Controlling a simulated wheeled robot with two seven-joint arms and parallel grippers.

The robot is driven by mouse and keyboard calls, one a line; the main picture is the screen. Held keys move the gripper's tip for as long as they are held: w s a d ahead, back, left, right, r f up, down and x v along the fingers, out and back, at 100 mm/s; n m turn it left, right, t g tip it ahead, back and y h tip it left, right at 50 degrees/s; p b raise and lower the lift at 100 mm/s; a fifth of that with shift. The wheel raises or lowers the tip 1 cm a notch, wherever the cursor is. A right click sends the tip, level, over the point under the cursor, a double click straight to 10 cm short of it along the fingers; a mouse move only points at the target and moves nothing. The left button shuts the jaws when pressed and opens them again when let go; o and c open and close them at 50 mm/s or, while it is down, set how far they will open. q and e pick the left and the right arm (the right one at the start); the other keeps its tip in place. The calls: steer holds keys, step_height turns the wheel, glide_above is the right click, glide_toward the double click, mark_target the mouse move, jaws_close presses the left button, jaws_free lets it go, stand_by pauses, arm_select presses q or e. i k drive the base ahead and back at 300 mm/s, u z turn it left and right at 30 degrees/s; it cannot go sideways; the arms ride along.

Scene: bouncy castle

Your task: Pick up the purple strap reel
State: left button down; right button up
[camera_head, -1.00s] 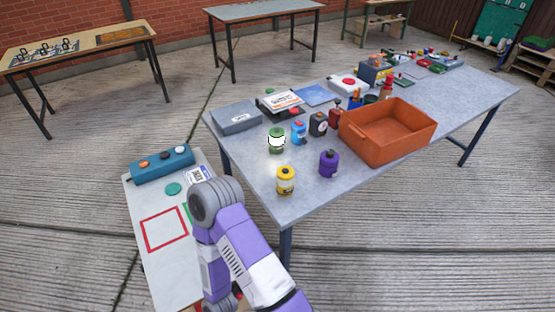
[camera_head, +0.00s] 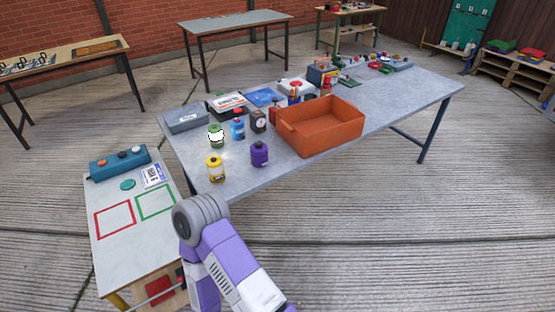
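The purple strap reel (camera_head: 259,154) stands upright near the front edge of the grey table (camera_head: 400,104). It is a small purple canister-like thing with a dark top. A yellow reel of similar shape (camera_head: 215,169) stands to its left, and the orange crate (camera_head: 335,135) is to its right. One of my purple and white arms shows at the bottom, in front of the table and apart from the reel. No gripper fingers show in this view.
Green (camera_head: 216,136), blue (camera_head: 237,128) and black (camera_head: 258,121) containers stand behind the reel. A grey case (camera_head: 186,118) is at the table's left end. A lower side table (camera_head: 120,235) with red and green outlined squares stands at left. Open floor lies at the front right.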

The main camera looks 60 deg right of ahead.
mark_target(258, 157)
steer(key=z, duration=1.5)
